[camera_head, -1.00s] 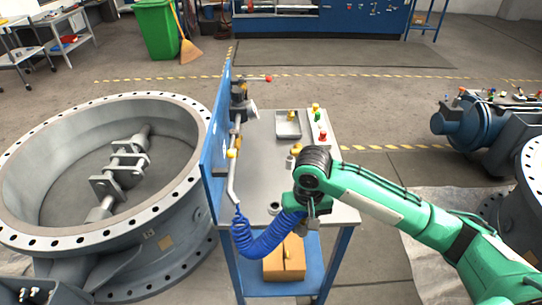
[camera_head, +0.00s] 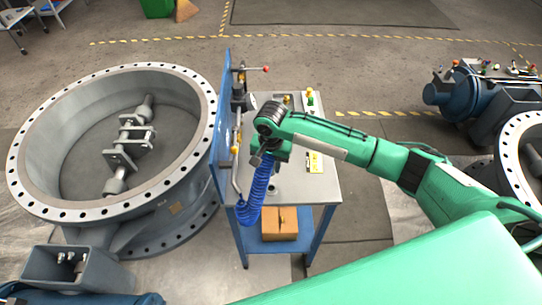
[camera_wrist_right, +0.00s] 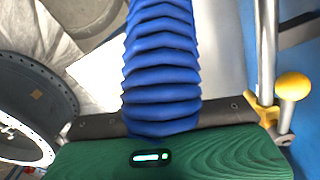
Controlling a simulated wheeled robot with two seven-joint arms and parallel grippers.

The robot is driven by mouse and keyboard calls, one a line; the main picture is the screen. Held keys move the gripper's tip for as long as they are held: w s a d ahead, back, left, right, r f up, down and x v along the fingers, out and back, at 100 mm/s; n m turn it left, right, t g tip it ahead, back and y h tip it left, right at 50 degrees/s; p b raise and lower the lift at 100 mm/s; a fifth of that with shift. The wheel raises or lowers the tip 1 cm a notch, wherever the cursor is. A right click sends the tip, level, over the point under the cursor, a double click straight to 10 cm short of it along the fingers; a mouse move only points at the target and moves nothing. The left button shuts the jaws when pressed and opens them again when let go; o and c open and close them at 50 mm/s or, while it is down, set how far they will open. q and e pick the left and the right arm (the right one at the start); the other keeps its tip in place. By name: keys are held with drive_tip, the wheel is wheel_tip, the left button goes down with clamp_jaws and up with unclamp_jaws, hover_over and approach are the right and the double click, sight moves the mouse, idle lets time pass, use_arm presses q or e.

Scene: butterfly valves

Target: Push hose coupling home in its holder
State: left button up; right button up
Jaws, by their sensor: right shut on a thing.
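My right gripper (camera_head: 268,150) is over the workbench, close to the blue upright panel (camera_head: 221,135). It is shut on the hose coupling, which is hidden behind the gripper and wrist. The blue coiled hose (camera_head: 258,190) hangs from it and loops to a pipe at the bench's front left. I cannot make out the holder for certain. A small dark ring (camera_head: 273,190) lies on the bench top near the hose. My left gripper is not in view.
A yellow ball knob (camera_wrist_right: 293,86) on metal pipework is close to the gripper's right in the wrist view. A red-tipped lever (camera_head: 265,69) stands out from the panel. A large grey valve ring (camera_head: 62,210) is left of the bench. A cardboard box (camera_head: 279,224) sits on the lower shelf.

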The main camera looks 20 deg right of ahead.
sight(271, 175)
drive_tip(key=shift+f+b, duration=2.7)
drive_tip(key=shift+b, duration=0.65)
drive_tip(key=shift+f, duration=0.9)
drive_tip(key=shift+p, duration=0.35)
drive_tip(key=shift+p, duration=0.35)
drive_tip(key=shift+f+p, duration=0.15)
drive_tip(key=shift+p, duration=0.7)
drive_tip(key=shift+p, duration=0.35)
